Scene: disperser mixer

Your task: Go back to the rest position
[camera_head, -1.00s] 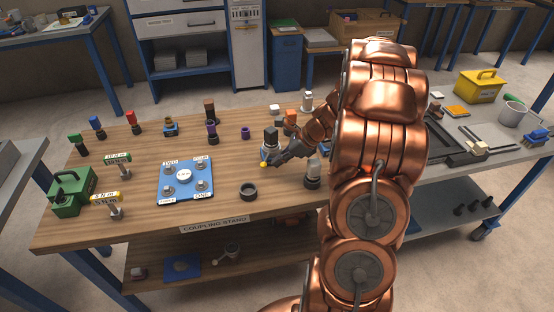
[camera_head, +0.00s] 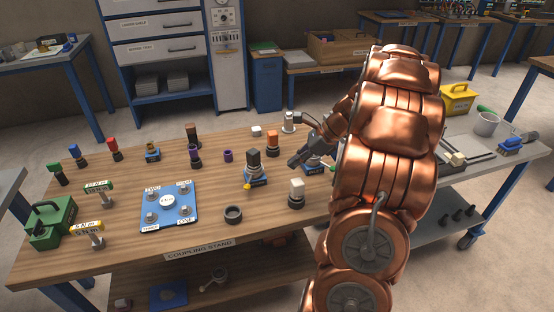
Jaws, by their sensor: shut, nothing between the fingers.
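My gripper (camera_head: 302,157) is dark grey and shut, with nothing held. It hangs over the wooden coupling stand table (camera_head: 120,215), at the end of my copper-coloured arm, pointing left and down. Left of it stands a dark block on a blue base (camera_head: 255,175) with a small yellow knob, apart from the fingers. A pale-topped dark cylinder (camera_head: 296,194) stands in front of the gripper. My arm hides the right part of the table.
A blue plate with bolts (camera_head: 169,207), a black ring (camera_head: 233,214) and a green case (camera_head: 48,225) lie left. Several coloured-topped pieces stand at the back, including an orange one (camera_head: 272,143).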

